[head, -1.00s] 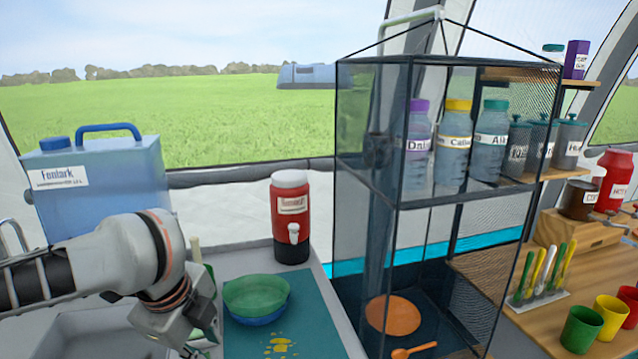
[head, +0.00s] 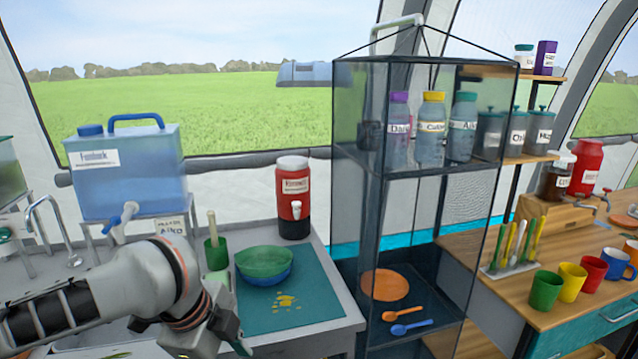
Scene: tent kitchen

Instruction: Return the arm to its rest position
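My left arm comes in from the lower left, over the sink side of the counter. My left gripper (head: 232,335) points down at the lower edge of the head view, in front of the teal mat (head: 310,305). Its fingers are small and partly cut off, so I cannot tell whether it is open or shut. My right arm and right gripper are not in view.
A green bowl (head: 264,261) sits in a blue bowl (head: 266,279) on the mat. A red drink cooler (head: 293,205) stands behind. A hanging mesh shelf (head: 345,230) is to the right. A blue water container (head: 125,175) and tap (head: 62,235) are at left.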

